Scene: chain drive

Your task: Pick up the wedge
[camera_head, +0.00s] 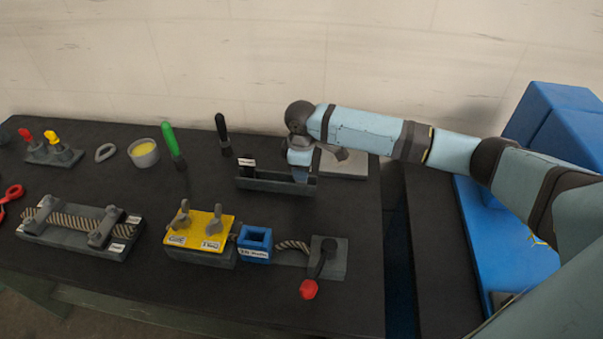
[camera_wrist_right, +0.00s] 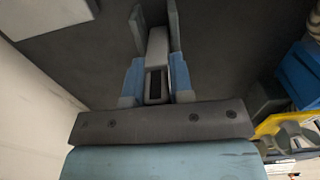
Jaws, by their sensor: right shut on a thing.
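My right gripper (camera_head: 302,174) reaches down at the right end of a narrow dark tray (camera_head: 262,184) near the back of the table. In the right wrist view its blue fingers (camera_wrist_right: 156,84) are shut on a light grey piece, which I take to be the wedge (camera_wrist_right: 157,48). The piece lies between two upright dark walls of the tray (camera_wrist_right: 175,25). In the head view the gripper and tray hide the wedge. I cannot tell whether it still touches the tray floor. My left gripper is not in view.
A light grey plate (camera_head: 345,165) lies right of the tray. Green-handled (camera_head: 171,142) and black-handled (camera_head: 222,130) tools stand to its left. In front are a yellow-topped block (camera_head: 199,232), a blue socket (camera_head: 255,243) and a red-knobbed lever (camera_head: 309,289).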

